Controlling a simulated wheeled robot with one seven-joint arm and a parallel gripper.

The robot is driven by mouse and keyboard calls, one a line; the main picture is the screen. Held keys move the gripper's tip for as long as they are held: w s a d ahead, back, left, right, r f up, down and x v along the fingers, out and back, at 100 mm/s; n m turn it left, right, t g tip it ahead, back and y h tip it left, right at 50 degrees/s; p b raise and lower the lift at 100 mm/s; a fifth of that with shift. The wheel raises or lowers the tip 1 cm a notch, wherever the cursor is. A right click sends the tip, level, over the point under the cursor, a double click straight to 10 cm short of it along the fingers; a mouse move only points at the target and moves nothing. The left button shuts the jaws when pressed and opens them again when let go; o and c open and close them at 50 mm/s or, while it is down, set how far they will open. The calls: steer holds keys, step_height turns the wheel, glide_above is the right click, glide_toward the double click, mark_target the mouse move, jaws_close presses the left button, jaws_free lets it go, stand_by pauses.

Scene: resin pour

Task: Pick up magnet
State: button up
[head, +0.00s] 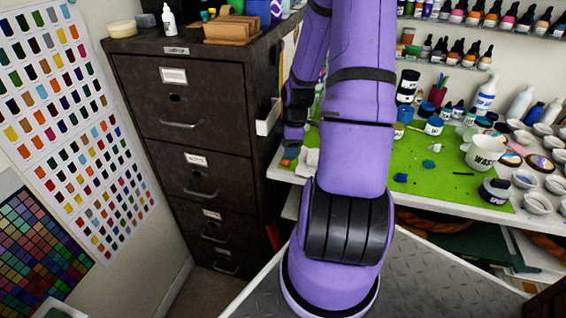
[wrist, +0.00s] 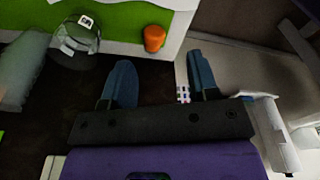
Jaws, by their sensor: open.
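I cannot pick out a magnet with certainty in either view. In the wrist view my gripper (wrist: 160,62) is open, with two blue fingers spread apart and nothing held between them. A small white, dark-patterned piece (wrist: 183,95) shows beside the right finger; I cannot tell what it is. A short orange cylinder (wrist: 154,38) lies beyond the fingertips at the white table edge, apart from them. In the head view my arm hides much of the middle, and my gripper is by the table's left end, close to the cabinet.
A dark filing cabinet (head: 190,150) stands left of my arm. The worktable has a green mat (head: 430,178) crowded with jars, bottles and a white waste cup (head: 484,152). In the wrist view a clear labelled jar (wrist: 78,42) stands left of the orange cylinder.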

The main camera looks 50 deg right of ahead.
mark_target(285, 163)
steer(key=shift+w+f, duration=0.2)
steer(key=shift+f, duration=0.75)
steer(key=shift+w+f, duration=0.2)
steer(key=shift+f, duration=0.75)
steer(key=shift+w+f, duration=0.2)
steer(key=shift+f, duration=0.75)
steer(key=shift+c, duration=0.2)
jaws_close()
steer(key=shift+w+r, duration=0.1)
steer(key=shift+r, duration=0.15)
